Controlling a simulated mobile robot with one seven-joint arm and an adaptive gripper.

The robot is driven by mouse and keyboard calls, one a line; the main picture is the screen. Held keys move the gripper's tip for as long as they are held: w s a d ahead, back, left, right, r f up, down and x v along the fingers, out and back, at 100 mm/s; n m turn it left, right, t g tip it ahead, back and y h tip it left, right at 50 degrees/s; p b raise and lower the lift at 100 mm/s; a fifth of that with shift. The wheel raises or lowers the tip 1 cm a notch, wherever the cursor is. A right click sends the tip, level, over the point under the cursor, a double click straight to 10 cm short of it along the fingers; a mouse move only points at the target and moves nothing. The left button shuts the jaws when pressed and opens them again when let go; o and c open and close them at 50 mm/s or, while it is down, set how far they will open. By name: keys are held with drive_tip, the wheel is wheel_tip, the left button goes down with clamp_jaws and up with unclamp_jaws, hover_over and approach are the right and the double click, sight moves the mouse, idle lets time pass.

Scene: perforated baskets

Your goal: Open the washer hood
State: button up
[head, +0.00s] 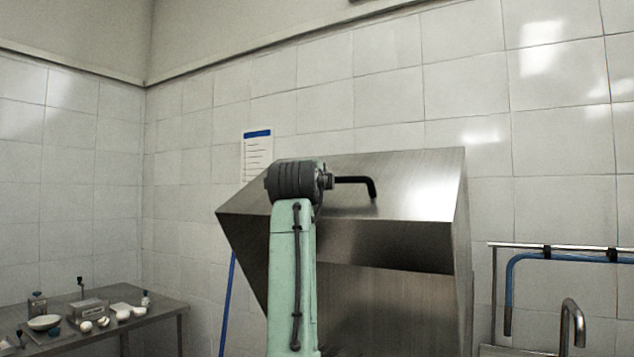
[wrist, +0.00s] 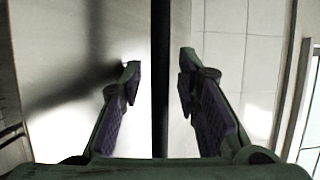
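The washer hood (head: 400,190) is a large brushed-metal box with a sloping top, standing in the middle of the head view. A black bent handle (head: 357,181) shows at its top, partly hidden behind my arm. In the wrist view my gripper (wrist: 160,78) is open. A dark straight bar (wrist: 160,40), seemingly the handle, runs between its two fingers, with a gap on each side. The gripper itself is hidden in the head view. The hood's smooth metal side seems to show at the left of the wrist view.
A metal table (head: 165,312) with several small items stands at the lower left. A blue hose (head: 575,255) on a rail and a metal tap (head: 571,315) are at the right. A tiled wall (head: 390,80) stands behind the hood.

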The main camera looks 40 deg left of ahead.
drive_tip(key=shift+s, duration=0.1)
drive_tip(key=v, duration=1.1)
drive_tip(key=shift+s+d, duration=0.3)
drive_tip(key=shift+f, duration=0.1)
